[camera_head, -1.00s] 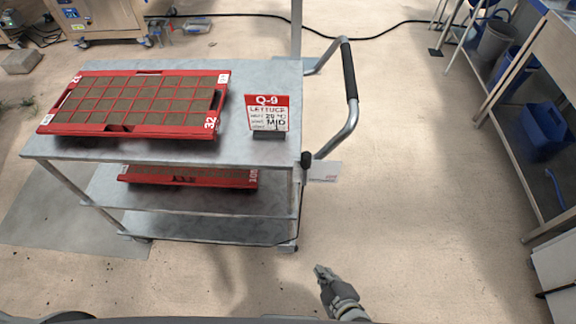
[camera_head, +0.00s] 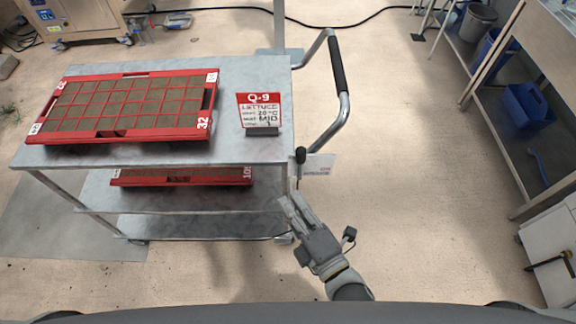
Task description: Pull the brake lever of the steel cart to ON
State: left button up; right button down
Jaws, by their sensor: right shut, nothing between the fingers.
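The steel cart (camera_head: 215,158) stands at the left with its push handle (camera_head: 338,62) on the right end. A short lever with a black knob (camera_head: 300,155), which looks like the brake lever, stands about upright at the cart's near right corner. A small white plate (camera_head: 319,165) is beside it; its print is too small to read. My right gripper (camera_head: 290,199) is shut and empty, its fingertips below the black knob, near the cart's right leg. Whether it touches the leg cannot be told. My left gripper is out of view.
A red seed tray (camera_head: 205,137) and a Q-9 lettuce sign (camera_head: 259,108) are on the cart's top. Another red tray (camera_head: 182,177) is on a lower shelf. A bench with blue bins (camera_head: 524,108) stands at the right. The floor between is clear.

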aim_at(300, 164)
jog(key=shift+w, duration=0.1)
jog(key=p+x, duration=0.2)
jog(key=x, duration=0.8)
jog(key=d+p, duration=0.1)
jog(key=d, duration=0.1)
jog(key=d+p, duration=0.1)
jog(key=d, duration=0.1)
jog(key=shift+w, duration=0.25)
jog(key=shift+a, duration=0.1)
